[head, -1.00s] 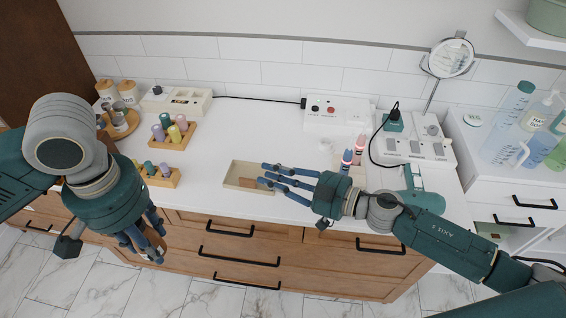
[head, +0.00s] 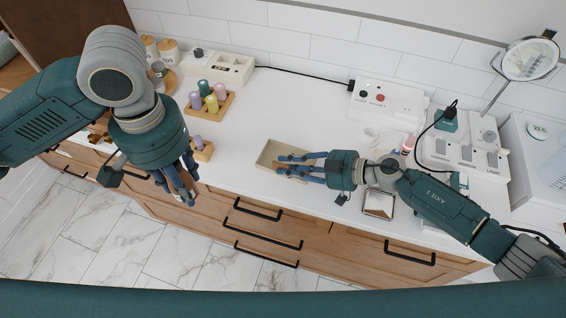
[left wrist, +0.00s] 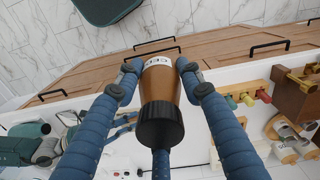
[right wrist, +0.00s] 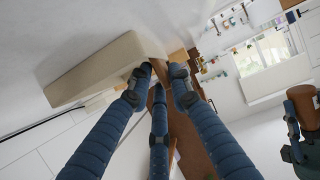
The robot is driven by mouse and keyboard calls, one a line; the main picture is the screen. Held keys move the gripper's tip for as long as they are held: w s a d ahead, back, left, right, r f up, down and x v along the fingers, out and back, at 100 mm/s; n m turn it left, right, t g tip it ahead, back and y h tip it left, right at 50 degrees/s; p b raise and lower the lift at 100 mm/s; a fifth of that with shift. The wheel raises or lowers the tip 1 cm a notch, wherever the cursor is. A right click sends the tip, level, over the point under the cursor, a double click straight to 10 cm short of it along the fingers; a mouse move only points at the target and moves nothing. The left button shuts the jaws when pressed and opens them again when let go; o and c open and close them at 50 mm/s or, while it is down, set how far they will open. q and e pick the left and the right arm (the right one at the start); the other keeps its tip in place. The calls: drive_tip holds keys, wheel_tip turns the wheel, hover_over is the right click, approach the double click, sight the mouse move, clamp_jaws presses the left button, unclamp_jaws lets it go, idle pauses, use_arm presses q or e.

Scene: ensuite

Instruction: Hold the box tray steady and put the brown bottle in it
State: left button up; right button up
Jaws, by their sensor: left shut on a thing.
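The brown bottle (left wrist: 160,85), with a black cap and a white label, is between the fingers of my left gripper (left wrist: 158,66). In the head view the bottle (head: 183,184) is partly hidden by the fingers, in front of the counter's front edge and left of the tray. The box tray (head: 266,151) is a shallow beige box on the counter near its front edge. My right gripper (head: 280,164) is at the tray's right part, its fingers reaching over it. In the right wrist view the fingertips are close to the tray's end (right wrist: 95,75); whether they pinch it is unclear.
A wooden rack (head: 222,110) with several coloured bottles stands left of the tray, with a smaller rack (head: 204,153) in front. A white power box (head: 385,102) and a cabled device (head: 470,145) stand at the back right. The counter behind the tray is clear.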

drive_tip(key=shift+w+a+f, duration=0.15)
drive_tip(key=shift+a+f, duration=0.05)
drive_tip(key=shift+a, duration=0.65)
drive_tip(key=shift+w+f, duration=0.1)
clamp_jaws()
